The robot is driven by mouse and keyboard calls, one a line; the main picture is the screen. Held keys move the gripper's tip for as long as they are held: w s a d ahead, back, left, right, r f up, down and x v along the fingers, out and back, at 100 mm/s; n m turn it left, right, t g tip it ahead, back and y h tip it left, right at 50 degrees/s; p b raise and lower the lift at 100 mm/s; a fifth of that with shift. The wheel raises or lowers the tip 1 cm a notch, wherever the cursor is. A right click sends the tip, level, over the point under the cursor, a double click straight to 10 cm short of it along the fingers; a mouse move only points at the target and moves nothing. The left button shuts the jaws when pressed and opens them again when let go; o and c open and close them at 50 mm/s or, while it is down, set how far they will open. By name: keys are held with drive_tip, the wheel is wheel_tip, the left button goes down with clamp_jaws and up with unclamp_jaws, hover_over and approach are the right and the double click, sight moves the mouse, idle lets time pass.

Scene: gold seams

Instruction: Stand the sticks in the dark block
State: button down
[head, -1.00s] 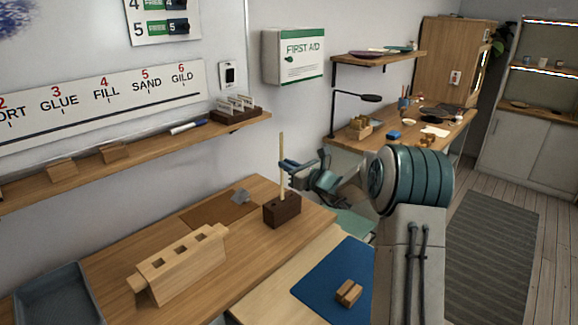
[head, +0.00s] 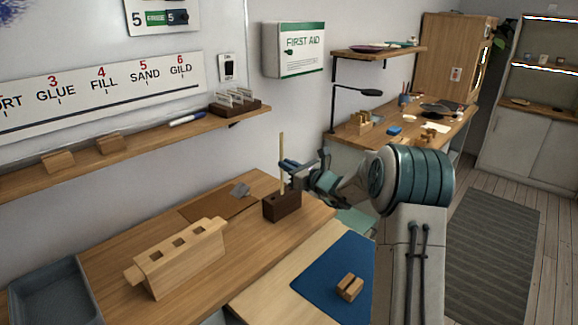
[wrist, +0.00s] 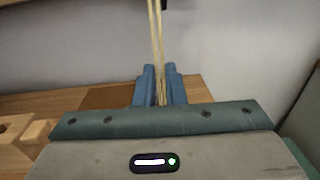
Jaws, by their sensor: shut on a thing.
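The dark brown block (head: 282,208) stands on the bench near its right end. My gripper (head: 289,166) is just above it, shut on a thin pale stick (head: 282,148). The stick is upright, and its lower end meets the top of the block; I cannot tell how deep it sits in a hole. In the wrist view the blue fingers (wrist: 160,88) close around the stick (wrist: 156,45), which shows as two close pale lines. The dark block is hidden there. A pale wooden block (head: 185,262) with several square holes stands at the left.
A grey tray (head: 55,292) lies at the bench's left end. A blue mat (head: 325,285) holds a small slotted wooden piece (head: 349,287). A wall shelf (head: 190,133) runs above.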

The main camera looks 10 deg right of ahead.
drive_tip(key=shift+f+b, duration=1.4)
drive_tip(key=shift+f, duration=0.3)
drive_tip(key=c, duration=1.4)
unclamp_jaws()
drive_tip(key=shift+c, duration=0.2)
drive_tip(key=b, duration=0.1)
approach(283, 172)
drive_tip(key=shift+v, duration=0.85)
drive_tip(key=shift+r, duration=0.1)
